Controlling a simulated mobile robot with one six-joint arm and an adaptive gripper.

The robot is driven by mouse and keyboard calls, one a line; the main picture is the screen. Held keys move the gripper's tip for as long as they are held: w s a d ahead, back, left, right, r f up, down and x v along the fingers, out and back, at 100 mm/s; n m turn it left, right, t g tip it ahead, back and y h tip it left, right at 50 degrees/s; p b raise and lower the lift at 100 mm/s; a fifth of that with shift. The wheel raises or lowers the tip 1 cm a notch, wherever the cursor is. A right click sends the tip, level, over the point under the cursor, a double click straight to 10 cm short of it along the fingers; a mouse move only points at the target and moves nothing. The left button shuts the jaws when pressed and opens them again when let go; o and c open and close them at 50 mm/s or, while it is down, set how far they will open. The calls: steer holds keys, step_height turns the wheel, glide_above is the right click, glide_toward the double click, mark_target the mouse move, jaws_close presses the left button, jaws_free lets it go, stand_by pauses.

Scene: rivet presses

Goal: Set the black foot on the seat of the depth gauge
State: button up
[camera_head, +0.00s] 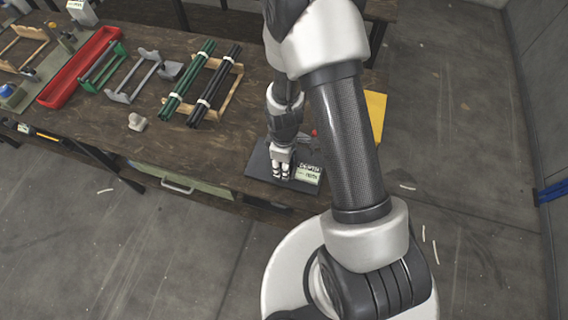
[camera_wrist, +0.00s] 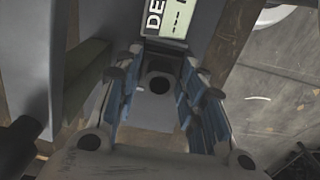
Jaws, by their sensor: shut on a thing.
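The depth gauge has a dark flat base (camera_head: 258,166) at the front edge of the bench and a label plate reading DEPTH (camera_head: 308,174). The same label (camera_wrist: 168,18) shows at the top of the wrist view. My gripper (camera_head: 281,176) points down over the base, just left of the label. In the wrist view my gripper (camera_wrist: 160,62) has its blue-padded fingers on both sides of a grey piece with a dark round spot (camera_wrist: 158,84). The black foot is not clearly made out there, and its contact with the seat is hidden by the fingers.
Green and black rod bundles (camera_head: 215,86) lie on a wooden rack left of my gripper. A small pale block (camera_head: 137,121), a grey rack (camera_head: 134,82) and a red tray (camera_head: 82,66) stand farther left. A yellow sheet (camera_head: 376,112) lies right, partly behind my arm.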

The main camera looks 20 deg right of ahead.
steer(key=shift+f+b, duration=0.3)
steer(key=shift+f, duration=0.05)
steer(key=shift+s+f, duration=0.25)
steer(key=o, duration=0.9)
steer(key=shift+w+f, duration=0.1)
steer(key=shift+c, duration=0.2)
